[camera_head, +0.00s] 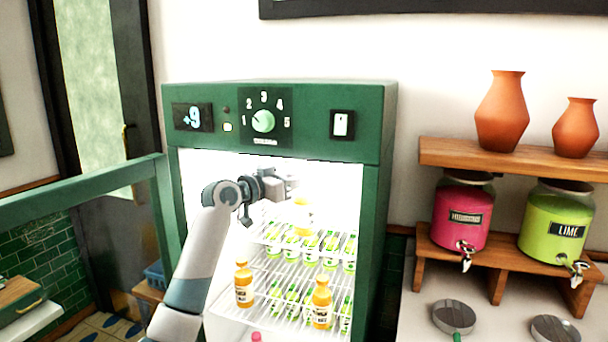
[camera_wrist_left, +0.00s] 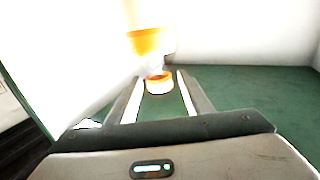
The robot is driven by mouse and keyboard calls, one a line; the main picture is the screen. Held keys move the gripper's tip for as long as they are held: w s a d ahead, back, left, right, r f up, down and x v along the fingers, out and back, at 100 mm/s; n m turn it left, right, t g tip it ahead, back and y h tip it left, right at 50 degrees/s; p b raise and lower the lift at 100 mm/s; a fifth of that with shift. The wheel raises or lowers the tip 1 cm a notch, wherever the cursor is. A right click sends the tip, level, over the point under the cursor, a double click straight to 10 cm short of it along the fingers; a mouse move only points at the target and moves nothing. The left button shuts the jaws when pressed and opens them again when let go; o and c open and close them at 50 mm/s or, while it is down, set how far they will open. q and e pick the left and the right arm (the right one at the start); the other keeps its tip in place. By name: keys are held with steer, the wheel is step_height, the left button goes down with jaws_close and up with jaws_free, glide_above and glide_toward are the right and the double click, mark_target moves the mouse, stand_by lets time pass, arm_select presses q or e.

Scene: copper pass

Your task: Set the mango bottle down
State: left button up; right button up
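An orange mango bottle (camera_head: 302,217), washed out by the bright light, appears upright at the top shelf of the open fridge; its base contact is unclear. My left gripper (camera_head: 285,186) is inside the fridge just above it. In the left wrist view, the fingers of my left gripper (camera_wrist_left: 160,92) are apart, with a visible gap on both sides of the bottle's orange cap (camera_wrist_left: 158,84). The bottle's orange body (camera_wrist_left: 148,41) lies beyond it. Two other orange bottles (camera_head: 243,285) (camera_head: 321,303) stand lower down in front. My right gripper is not in view.
The green fridge (camera_head: 386,200) has its door (camera_head: 80,190) swung open to the left. Several green-labelled bottles (camera_head: 310,248) fill its wire shelves. At the right, jars (camera_head: 463,212) and terracotta vases (camera_head: 501,112) stand on a wooden rack (camera_head: 440,154).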

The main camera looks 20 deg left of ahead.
arm_select(q)
steer(key=shift+r, duration=0.2)
steer(key=shift+s+a+f, duration=0.1)
steer(key=shift+s, duration=0.05)
steer(key=b+v, duration=0.4)
steer(key=v, duration=0.7)
steer(key=shift+s+a, duration=0.15)
steer(key=shift+s, duration=0.1)
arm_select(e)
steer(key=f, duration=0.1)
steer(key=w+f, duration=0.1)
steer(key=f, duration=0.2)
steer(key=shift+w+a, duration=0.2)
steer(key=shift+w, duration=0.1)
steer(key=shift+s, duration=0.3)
